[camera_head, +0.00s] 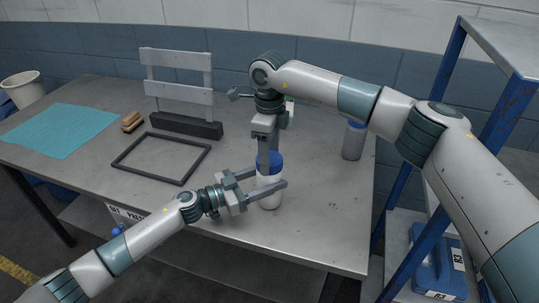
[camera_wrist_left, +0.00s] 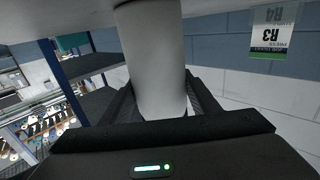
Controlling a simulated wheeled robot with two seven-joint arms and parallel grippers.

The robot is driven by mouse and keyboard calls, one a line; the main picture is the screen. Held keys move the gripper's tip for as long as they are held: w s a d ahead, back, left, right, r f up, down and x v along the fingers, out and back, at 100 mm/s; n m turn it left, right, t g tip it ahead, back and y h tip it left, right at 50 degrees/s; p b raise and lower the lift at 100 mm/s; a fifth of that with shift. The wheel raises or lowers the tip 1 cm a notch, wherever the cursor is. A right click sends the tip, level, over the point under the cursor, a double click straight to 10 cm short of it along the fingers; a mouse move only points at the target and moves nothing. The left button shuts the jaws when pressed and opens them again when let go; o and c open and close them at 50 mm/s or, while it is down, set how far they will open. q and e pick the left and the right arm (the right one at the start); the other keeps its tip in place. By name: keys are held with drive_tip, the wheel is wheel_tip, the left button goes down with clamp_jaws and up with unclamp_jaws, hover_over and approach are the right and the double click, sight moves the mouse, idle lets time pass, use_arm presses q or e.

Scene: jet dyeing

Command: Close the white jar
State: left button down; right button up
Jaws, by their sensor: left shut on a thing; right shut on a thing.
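The white jar (camera_head: 270,201) stands upright near the front edge of the grey table. My left gripper (camera_head: 262,190) is shut around its body from the left; in the left wrist view the jar (camera_wrist_left: 153,60) fills the space between the fingers. A blue lid (camera_head: 275,161) is at the top of the jar, in line with it. My right gripper (camera_head: 268,156) reaches down from above and is shut on the lid. The fingers partly hide the lid and the jar, so I cannot tell whether the lid is fully seated.
A grey jar with a blue cap (camera_head: 354,141) stands behind on the right. A dark frame (camera_head: 186,180), a grey rack (camera_head: 186,127), a brown brush (camera_head: 132,121) and a turquoise cloth (camera_head: 60,130) lie to the left. A blue-posted shelf (camera_head: 497,112) stands at the right. The front-right tabletop is clear.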

drive_tip(key=m, duration=0.4)
drive_tip(key=shift+m, duration=0.3)
drive_tip(key=m, duration=0.4)
drive_tip(key=o, duration=1.3)
drive_tip(key=shift+c, duration=0.2)
drive_tip(key=shift+r, duration=0.15)
wheel_tip(320, 180, up, 12)
use_arm(q)
drive_tip(key=c, duration=0.6)
unclamp_jaws()
drive_tip(key=shift+a, duration=0.1)
use_arm(e)
drive_tip(key=shift+f, duration=0.2)
